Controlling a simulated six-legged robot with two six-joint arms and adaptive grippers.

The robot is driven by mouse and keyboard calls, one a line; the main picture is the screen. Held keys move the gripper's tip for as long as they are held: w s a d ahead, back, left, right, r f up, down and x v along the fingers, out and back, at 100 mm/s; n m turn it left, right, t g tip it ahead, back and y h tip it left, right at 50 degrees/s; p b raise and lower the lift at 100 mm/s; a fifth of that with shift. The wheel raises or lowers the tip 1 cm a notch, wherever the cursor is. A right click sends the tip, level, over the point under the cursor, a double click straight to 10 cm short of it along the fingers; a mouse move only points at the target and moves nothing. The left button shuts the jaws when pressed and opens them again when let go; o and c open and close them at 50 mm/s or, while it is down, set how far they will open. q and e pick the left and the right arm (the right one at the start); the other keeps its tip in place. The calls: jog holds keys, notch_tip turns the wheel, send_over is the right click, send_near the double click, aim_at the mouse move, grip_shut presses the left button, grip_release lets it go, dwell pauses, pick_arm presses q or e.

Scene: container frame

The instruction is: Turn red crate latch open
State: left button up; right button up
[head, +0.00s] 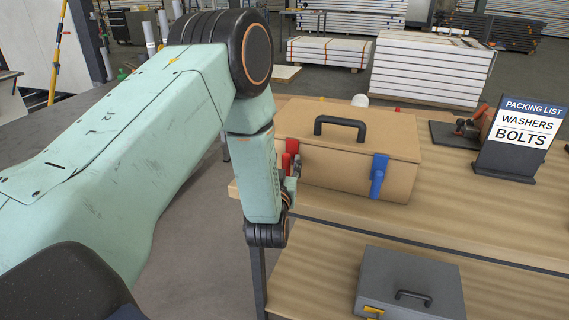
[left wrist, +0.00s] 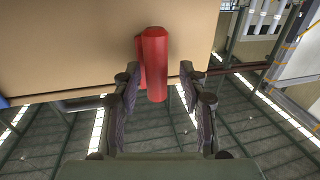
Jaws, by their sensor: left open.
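The tan crate (head: 340,170) stands on the wooden table, its lid down and a dark handle on top. The red latch (head: 291,148) is at the left of its front face, partly hidden by my left arm. In the left wrist view the red latch (left wrist: 154,62) stands out from the crate's front (left wrist: 70,45). My left gripper (left wrist: 158,82) is open, with one finger on each side of the latch's end and a gap visible on both sides. In the head view the left gripper (head: 291,178) is at the crate's front left. My right gripper is not in view.
A blue latch (head: 379,176) is on the crate's front right. A grey case (head: 410,281) lies on the lower shelf. A packing list sign (head: 520,137) stands to the right. The table top between crate and sign is mostly clear.

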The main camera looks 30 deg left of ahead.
pick_arm(q)
jog(key=shift+w+d+f, duration=0.1)
jog(key=shift+w+f, duration=0.05)
jog(key=shift+w, duration=0.15)
jog(key=shift+c, duration=0.3)
jog(key=shift+w+f, duration=0.1)
jog(key=shift+w, duration=0.05)
jog(key=shift+c, duration=1.5)
jog(key=shift+s, duration=0.25)
jog(key=c, duration=0.3)
grip_shut()
